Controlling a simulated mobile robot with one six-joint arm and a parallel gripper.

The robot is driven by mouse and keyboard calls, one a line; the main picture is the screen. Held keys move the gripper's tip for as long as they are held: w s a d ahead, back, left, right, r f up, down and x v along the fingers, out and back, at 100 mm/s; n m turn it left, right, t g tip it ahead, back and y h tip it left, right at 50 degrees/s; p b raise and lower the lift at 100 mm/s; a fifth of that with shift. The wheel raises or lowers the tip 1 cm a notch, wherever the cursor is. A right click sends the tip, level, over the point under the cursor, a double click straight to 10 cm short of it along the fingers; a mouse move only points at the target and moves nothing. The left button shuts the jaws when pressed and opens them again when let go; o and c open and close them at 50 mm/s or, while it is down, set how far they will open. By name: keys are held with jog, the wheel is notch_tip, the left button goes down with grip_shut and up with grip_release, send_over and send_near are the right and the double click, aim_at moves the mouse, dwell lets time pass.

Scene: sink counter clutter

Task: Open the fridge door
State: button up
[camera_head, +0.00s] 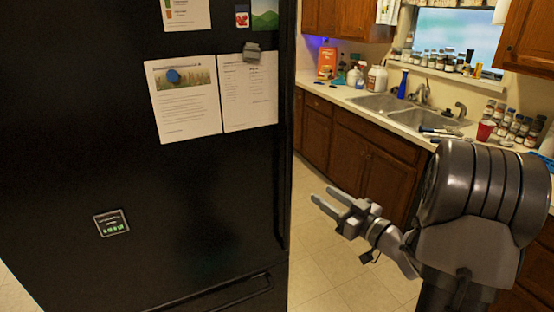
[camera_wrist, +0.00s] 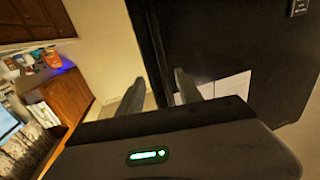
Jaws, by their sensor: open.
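The black fridge (camera_head: 200,180) fills the left of the head view, and its door looks shut. A long horizontal handle (camera_head: 215,293) runs low on its front. A dark vertical strip lies along the right edge; I cannot tell if it is a handle. My gripper (camera_head: 321,193) is open and empty, to the right of that edge, with its fingers pointing left toward it. In the wrist view, the open fingers (camera_wrist: 157,80) straddle the view's middle, and the fridge (camera_wrist: 220,45) is at the right, tilted. No contact with the fridge is visible.
Papers (camera_head: 187,98) and magnets are on the fridge front. Wooden cabinets (camera_head: 365,160) and a counter with a sink (camera_head: 380,103), bottles, jars and a red cup (camera_head: 486,130) stand at the right. Tiled floor (camera_head: 320,265) between fridge and cabinets is clear.

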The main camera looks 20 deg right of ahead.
aim_at(290, 173)
jog(key=b+x, duration=0.1)
jog(key=x, duration=0.7)
jog(key=b+x, duration=0.1)
jog(key=x, duration=0.7)
jog(key=shift+w+a, duration=0.1)
jog(key=shift+a, duration=0.2)
jog(key=shift+c, duration=0.2)
grip_shut()
